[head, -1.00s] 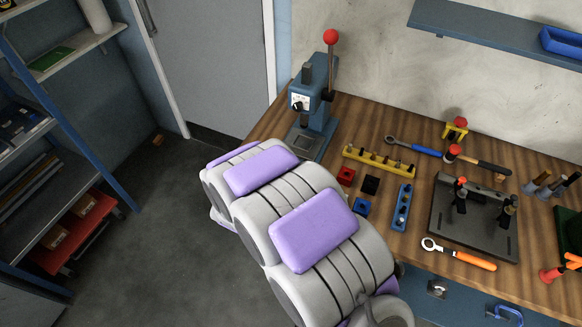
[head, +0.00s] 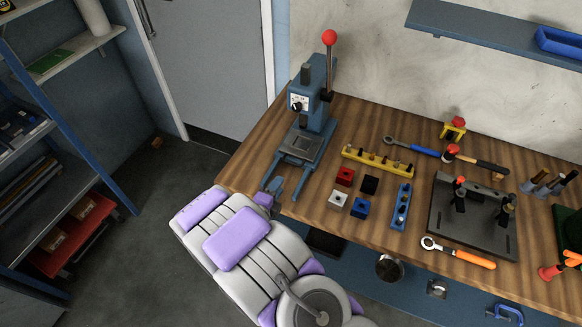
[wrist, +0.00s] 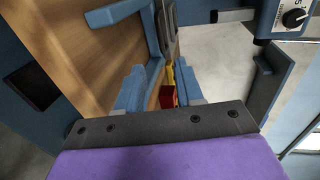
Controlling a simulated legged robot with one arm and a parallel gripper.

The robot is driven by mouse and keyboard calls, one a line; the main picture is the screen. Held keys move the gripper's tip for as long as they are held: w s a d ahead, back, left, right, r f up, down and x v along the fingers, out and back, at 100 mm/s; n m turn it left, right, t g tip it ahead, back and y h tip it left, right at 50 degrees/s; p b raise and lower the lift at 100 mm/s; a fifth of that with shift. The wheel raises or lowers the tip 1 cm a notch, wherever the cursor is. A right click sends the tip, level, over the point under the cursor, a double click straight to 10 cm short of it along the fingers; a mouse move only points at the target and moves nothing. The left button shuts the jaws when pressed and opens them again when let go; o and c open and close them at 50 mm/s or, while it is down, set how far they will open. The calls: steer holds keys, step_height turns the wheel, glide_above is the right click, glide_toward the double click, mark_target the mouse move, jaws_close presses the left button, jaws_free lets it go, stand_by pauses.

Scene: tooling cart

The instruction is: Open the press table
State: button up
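The blue press (head: 312,105) stands at the back left of the wooden bench, with a red-knobbed lever. Its dark square table plate (head: 299,145) is clear of my arm in the head view. Two blue prongs (head: 271,182) show in front of the plate; I cannot tell there which parts are the press and which my gripper. In the wrist view, my gripper (wrist: 163,80) has two blue-grey fingers apart, with no object visibly held. It is by the bench's front left corner, before the press. The press head's dial (wrist: 294,18) shows at upper right.
Red (head: 344,177), black, blue and white blocks lie right of the press. A yellow rack (head: 378,161), a blue rack (head: 401,206), wrenches and a dark fixture (head: 474,215) fill the bench further right.

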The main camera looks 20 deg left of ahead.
mark_target(292, 174)
steer(key=b+x, duration=0.1)
steer(key=x, duration=1.1)
steer(key=shift+a+f, duration=0.1)
steer(key=shift+f, duration=0.05)
steer(key=shift+c, duration=0.3)
steer(key=c, duration=0.6)
steer(key=shift+s, duration=0.1)
jaws_close()
steer(key=shift+f, duration=0.1)
